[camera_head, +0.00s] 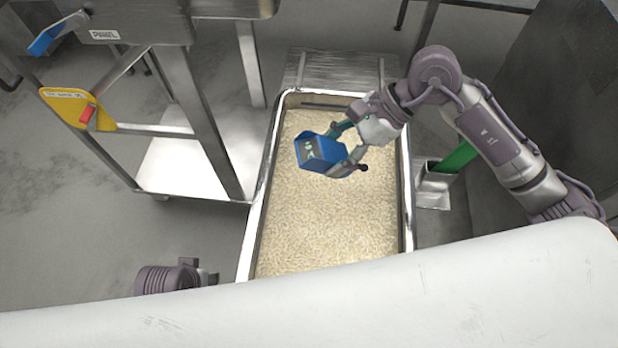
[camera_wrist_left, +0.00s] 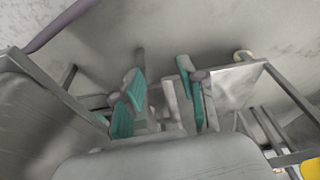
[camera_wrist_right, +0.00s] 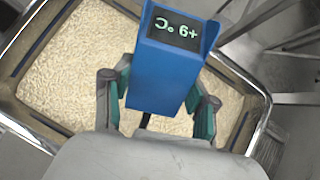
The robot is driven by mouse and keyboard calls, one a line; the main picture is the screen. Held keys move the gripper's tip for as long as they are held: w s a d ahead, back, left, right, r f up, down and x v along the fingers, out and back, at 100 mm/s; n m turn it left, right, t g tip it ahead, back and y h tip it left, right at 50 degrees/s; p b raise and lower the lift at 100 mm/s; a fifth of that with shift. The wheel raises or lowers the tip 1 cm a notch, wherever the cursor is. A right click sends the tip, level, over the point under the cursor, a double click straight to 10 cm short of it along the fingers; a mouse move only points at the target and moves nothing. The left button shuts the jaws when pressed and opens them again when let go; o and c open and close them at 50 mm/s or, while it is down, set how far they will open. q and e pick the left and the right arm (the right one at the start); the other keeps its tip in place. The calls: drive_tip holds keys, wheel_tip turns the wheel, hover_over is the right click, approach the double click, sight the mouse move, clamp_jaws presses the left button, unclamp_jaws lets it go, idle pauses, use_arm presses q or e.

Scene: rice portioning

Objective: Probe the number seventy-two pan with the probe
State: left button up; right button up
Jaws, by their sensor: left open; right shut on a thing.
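A deep steel pan (camera_head: 247,238) full of rice grains (camera_head: 330,220) stands in the middle of the head view; no number shows on it. My right gripper (camera_head: 338,150) is over the rice and shut on the blue probe (camera_head: 318,150). In the right wrist view the probe (camera_wrist_right: 160,80) sits between the teal fingers, its dark display (camera_wrist_right: 174,30) showing lit characters upside down. The probe's tip is hidden, so I cannot tell if it touches the rice. In the left wrist view my left gripper (camera_wrist_left: 160,92) is open and empty.
A steel stand with a lower shelf (camera_head: 185,168) is left of the pan. A yellow tag (camera_head: 70,105) with a red piece and a blue-handled item (camera_head: 48,38) hang on it. A steel holder (camera_head: 434,185) with a green item (camera_head: 455,157) is right of the pan.

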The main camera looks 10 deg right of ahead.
use_arm(q)
drive_tip(key=shift+s+f+p, duration=0.15)
drive_tip(key=shift+f+p, duration=0.45)
drive_tip(key=shift+f, duration=1.9)
use_arm(e)
drive_tip(key=shift+r, duration=1.2)
